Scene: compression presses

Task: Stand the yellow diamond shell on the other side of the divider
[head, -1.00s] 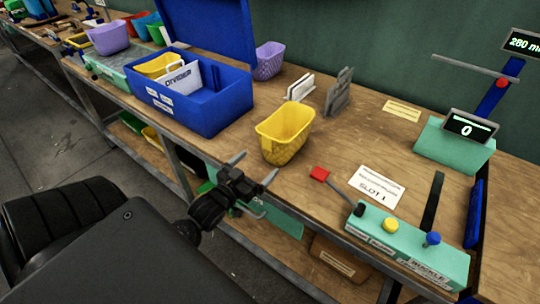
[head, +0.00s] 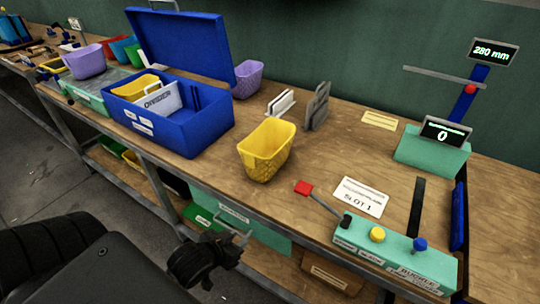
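A yellow shell (head: 266,155) with a diamond pattern on its sides stands upright on the bench, right of the blue box. A white divider (head: 163,99) lettered "DIVIDER" stands inside the open blue box (head: 194,132). Another yellow shell (head: 140,87) sits in the box behind and left of the divider; its pattern is mostly hidden. My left gripper (head: 232,228) is low at the bench's front edge, below and apart from the yellow diamond shell. Its fingers look spread and empty. My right gripper is out of view.
A green press base (head: 400,258) with a red-tipped lever and knobs is at front right, by the SLOT 1 card (head: 361,197). Grey plates (head: 317,107) stand behind the shell. A purple shell (head: 246,79) is behind the box.

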